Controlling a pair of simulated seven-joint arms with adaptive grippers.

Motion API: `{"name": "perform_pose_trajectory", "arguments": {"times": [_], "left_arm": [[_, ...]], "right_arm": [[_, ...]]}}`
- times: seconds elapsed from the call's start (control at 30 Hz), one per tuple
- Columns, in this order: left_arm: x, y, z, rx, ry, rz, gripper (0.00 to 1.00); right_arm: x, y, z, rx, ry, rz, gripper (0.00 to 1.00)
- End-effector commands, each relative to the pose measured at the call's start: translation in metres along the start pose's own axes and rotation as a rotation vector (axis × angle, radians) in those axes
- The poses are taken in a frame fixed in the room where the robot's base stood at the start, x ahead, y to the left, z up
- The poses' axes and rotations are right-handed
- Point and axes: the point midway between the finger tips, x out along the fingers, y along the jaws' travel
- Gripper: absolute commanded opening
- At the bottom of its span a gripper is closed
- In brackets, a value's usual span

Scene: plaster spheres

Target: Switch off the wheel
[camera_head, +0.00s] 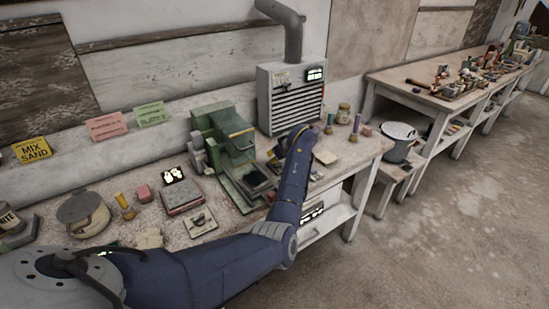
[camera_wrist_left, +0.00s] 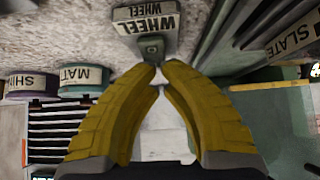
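In the left wrist view, a block marked WHEEL (camera_wrist_left: 150,22) stands at the top, with a small grey-green switch piece (camera_wrist_left: 151,48) on its near side. The yellow fingers of my left gripper (camera_wrist_left: 160,72) are drawn together, tips just short of or against this piece; contact cannot be told. Nothing is seen held between them. In the head view my left gripper (camera_head: 276,157) is low over the bench, just right of a green machine (camera_head: 225,133) with round grey parts on its left. The WHEEL block cannot be made out there. My right gripper is not in view.
A grey vented box (camera_head: 290,97) with a duct stands behind my gripper. In the wrist view, jars marked MAT (camera_wrist_left: 83,78) and SHIN (camera_wrist_left: 32,82) are left, a SLATE label (camera_wrist_left: 292,38) right.

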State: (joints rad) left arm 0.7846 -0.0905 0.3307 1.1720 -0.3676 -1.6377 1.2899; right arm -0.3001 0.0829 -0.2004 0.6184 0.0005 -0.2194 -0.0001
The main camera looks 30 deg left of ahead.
Motion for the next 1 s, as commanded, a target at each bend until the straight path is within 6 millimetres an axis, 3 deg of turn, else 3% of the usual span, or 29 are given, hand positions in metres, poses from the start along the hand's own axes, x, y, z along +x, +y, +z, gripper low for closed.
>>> {"name": "perform_pose_trajectory", "arguments": {"times": [0.4,0.6,1.0], "left_arm": [[-0.07,0.001,0.001,-0.004,-0.002,0.004,0.0],[-0.096,0.001,0.001,-0.003,-0.002,0.003,0.0],[-0.113,0.0,0.0,-0.001,-0.001,0.001,0.0]], "right_arm": [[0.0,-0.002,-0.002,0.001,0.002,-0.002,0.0],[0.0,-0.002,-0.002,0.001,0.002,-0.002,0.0],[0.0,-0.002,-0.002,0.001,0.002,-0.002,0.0]]}}
